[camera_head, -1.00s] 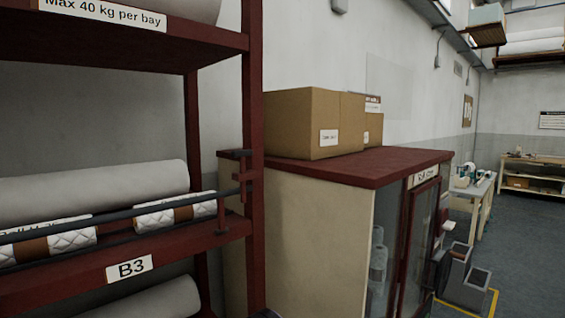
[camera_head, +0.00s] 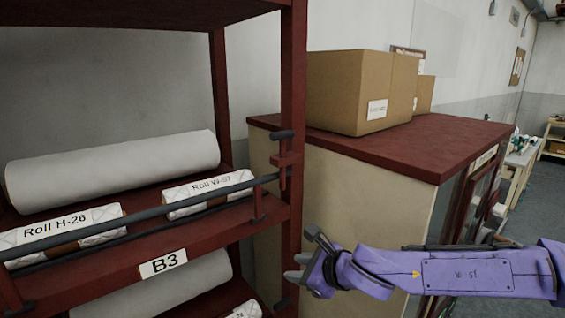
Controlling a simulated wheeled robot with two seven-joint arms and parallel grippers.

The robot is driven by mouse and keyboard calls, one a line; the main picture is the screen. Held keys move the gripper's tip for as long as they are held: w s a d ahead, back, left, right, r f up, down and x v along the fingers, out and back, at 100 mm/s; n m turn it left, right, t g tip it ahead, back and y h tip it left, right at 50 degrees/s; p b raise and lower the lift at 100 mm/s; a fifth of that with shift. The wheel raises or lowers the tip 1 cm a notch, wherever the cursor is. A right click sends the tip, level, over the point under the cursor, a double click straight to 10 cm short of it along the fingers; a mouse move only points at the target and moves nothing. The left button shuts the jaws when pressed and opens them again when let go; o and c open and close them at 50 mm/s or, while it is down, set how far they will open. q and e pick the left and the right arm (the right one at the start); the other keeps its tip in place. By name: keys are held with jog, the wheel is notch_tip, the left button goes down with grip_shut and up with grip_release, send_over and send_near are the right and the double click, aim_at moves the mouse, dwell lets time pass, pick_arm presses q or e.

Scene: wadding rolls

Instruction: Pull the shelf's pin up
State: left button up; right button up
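The shelf's pin (camera_head: 283,135) has a dark knob and stands upright in a red bracket on the right front post of the red shelf (camera_head: 291,60). A dark retaining bar (camera_head: 150,212) runs along the shelf front and ends at this bracket. My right gripper (camera_head: 294,268), on a purple arm from the right, is below the pin and close to the post in the picture, apart from the pin. Its grey fingertips point left; their gap is too unclear to judge. My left gripper is out of view.
Wrapped rolls H-26 (camera_head: 65,233) and W-37 (camera_head: 208,194) lie behind the bar, with a long white roll (camera_head: 115,170) behind them. A red-topped cabinet (camera_head: 400,148) with cardboard boxes (camera_head: 345,90) stands right of the shelf. Floor is free at far right.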

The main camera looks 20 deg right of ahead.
notch_tip(320, 180, up, 12)
jog(key=d+r+m+t+y, duration=0.1)
jog(key=m+t+y, duration=0.1)
jog(key=t, duration=0.1)
jog(key=m+t+y+p, duration=0.1)
jog(key=m+t+y, duration=0.1)
jog(key=y, duration=0.1)
send_near(285, 149)
jog(key=x, duration=1)
jog(key=shift+w+a+b, duration=0.2)
jog(key=shift+w+b, duration=0.15)
jog(key=shift+b, duration=0.05)
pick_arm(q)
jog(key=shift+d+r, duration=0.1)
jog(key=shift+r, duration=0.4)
pick_arm(e)
jog(key=shift+c, duration=0.3)
